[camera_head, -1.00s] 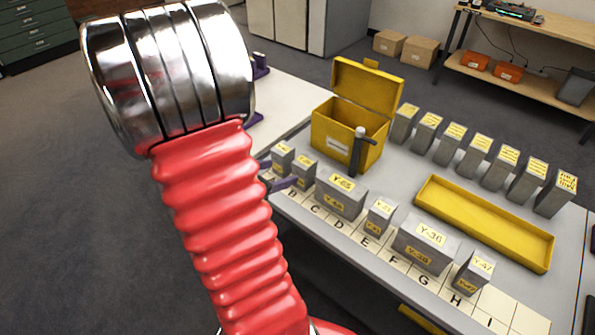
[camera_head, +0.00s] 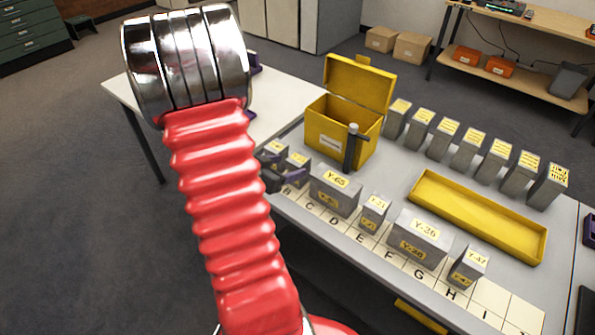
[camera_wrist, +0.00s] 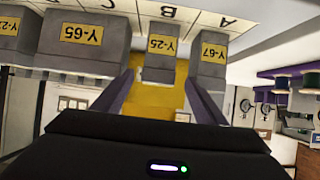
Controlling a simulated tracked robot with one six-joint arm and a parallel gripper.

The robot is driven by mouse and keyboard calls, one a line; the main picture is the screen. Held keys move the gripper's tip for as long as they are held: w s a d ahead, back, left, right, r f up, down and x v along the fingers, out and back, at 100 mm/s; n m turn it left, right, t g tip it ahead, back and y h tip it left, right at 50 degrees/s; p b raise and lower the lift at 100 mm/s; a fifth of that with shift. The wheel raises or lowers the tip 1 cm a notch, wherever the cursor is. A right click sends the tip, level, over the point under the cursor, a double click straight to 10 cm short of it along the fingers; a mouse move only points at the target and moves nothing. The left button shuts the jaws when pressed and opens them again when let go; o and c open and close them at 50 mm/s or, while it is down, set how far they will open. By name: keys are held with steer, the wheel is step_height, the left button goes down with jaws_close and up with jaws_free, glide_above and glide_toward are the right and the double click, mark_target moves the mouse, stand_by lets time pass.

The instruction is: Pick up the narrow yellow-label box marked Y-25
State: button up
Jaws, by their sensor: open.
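The narrow grey box Y-25 (camera_wrist: 160,62) with its yellow label stands upright in the front row, between Y-65 (camera_wrist: 82,50) and Y-67 (camera_wrist: 212,68) in the upside-down wrist view. In the head view the box (camera_head: 297,162) is small, its label unreadable, and partly covered by my gripper (camera_head: 280,168). My gripper is open and empty. In the wrist view its purple fingertips (camera_wrist: 160,80) appear either side of Y-25, the right one close to Y-67. I cannot tell whether they touch a box or how far they reach around it.
A yellow tray (camera_head: 432,201) and several grey boxes lie farther right.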

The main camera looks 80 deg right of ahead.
mark_target(298, 164)
steer(key=shift+s+d+f, duration=0.2)
steer(key=shift+d+f, duration=0.1)
steer(key=shift+d, duration=0.2)
steer(key=shift+x, duration=2.6)
steer(key=shift+a+f, duration=0.1)
steer(key=shift+a, duration=0.05)
steer(key=c, duration=1.3)
steer(key=shift+r, duration=5)
